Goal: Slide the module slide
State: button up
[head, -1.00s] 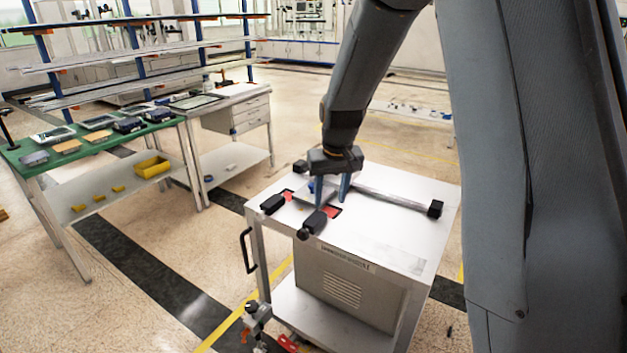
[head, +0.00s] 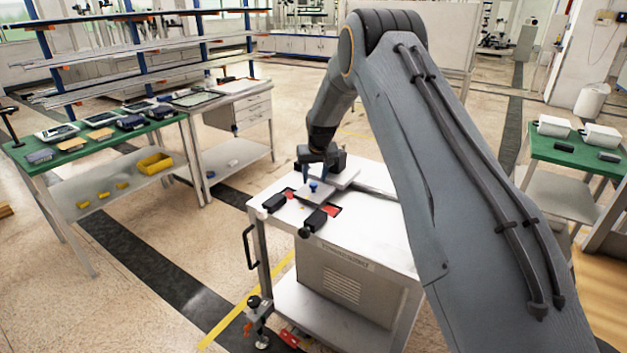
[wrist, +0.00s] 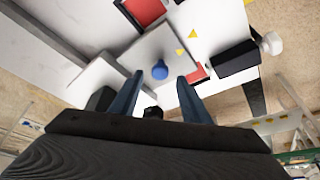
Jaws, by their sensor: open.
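The module slide is a light grey plate (head: 309,193) with a blue knob (head: 313,186), lying on the white top of the cart (head: 390,206). In the wrist view the plate (wrist: 150,48) lies ahead of my fingers, and the blue knob (wrist: 160,70) shows near the gap between the fingertips. My gripper (head: 320,177) is open, pointing down just behind the knob in the head view. In the wrist view my gripper (wrist: 160,77) has nothing between its fingers that I can see held. Contact with the knob cannot be told.
Red patches (head: 330,210) and black blocks (head: 275,203) flank the plate. Another black block (head: 317,219) with a round knob stands at the front edge. A pale slab (head: 343,178) lies beside my gripper. A green-topped bench (head: 90,140) stands left, another (head: 570,150) right.

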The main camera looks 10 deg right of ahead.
aim_at(313, 184)
jog(key=shift+p+x, duration=0.35)
jog(key=shift+x, duration=1.2)
jog(key=shift+c, duration=0.2)
grip_shut()
